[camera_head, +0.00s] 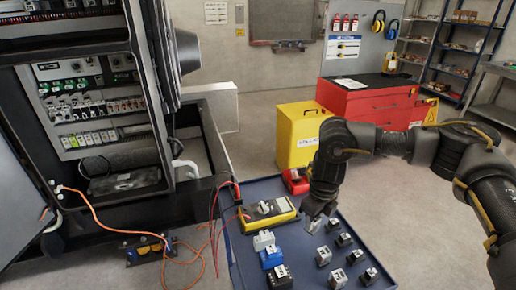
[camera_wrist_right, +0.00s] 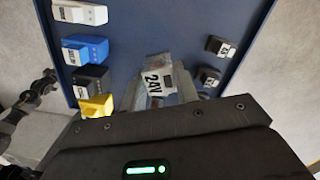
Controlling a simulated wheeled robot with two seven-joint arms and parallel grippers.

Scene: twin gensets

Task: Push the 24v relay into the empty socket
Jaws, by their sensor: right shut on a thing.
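My right gripper (camera_head: 316,212) is low over the blue cart top, shut on a relay. In the right wrist view this 24V relay (camera_wrist_right: 158,80) sits between the fingers, a clear block with a white "24V" label, slightly tilted. Whether it still touches the cart top I cannot tell. The open control cabinet (camera_head: 90,100) at the left has rows of small modules, with a lower row (camera_head: 88,139) of pale and green ones. Which socket there is empty is too small to tell. My left gripper is not in view.
The blue cart (camera_head: 241,262) carries several small dark relays (camera_head: 355,256), white, blue and black blocks (camera_head: 270,258), and a yellow meter (camera_head: 268,213). Orange and red cables (camera_head: 110,229) hang between cart and cabinet.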

